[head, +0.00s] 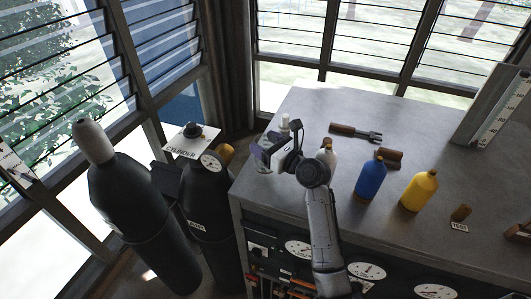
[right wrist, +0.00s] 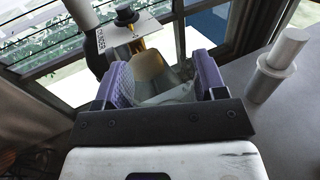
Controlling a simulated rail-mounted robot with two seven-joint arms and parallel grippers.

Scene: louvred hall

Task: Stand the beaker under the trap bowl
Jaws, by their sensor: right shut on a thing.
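My right gripper (head: 266,148) is over the left back part of the grey bench, its purple-padded fingers pointing left toward the cylinders. In the right wrist view the gripper (right wrist: 165,82) is shut on a pale, see-through thing, apparently the beaker (right wrist: 168,97). The fingers hide its sides, and its base does not show clearly. A yellow-brown rounded part (right wrist: 150,66) lies just beyond the fingers; it also shows beside the gas cylinder in the head view (head: 227,152). I cannot tell whether it is the trap bowl. My left gripper is not in view.
Two dark gas cylinders (head: 130,205) stand left of the bench (head: 300,108), near a CYLINDER sign (head: 190,142). A pale capped cylinder (right wrist: 283,55) stands by the gripper. A blue bottle (head: 370,180), a yellow bottle (head: 419,191) and a wrench-like tool (head: 355,132) are on the bench.

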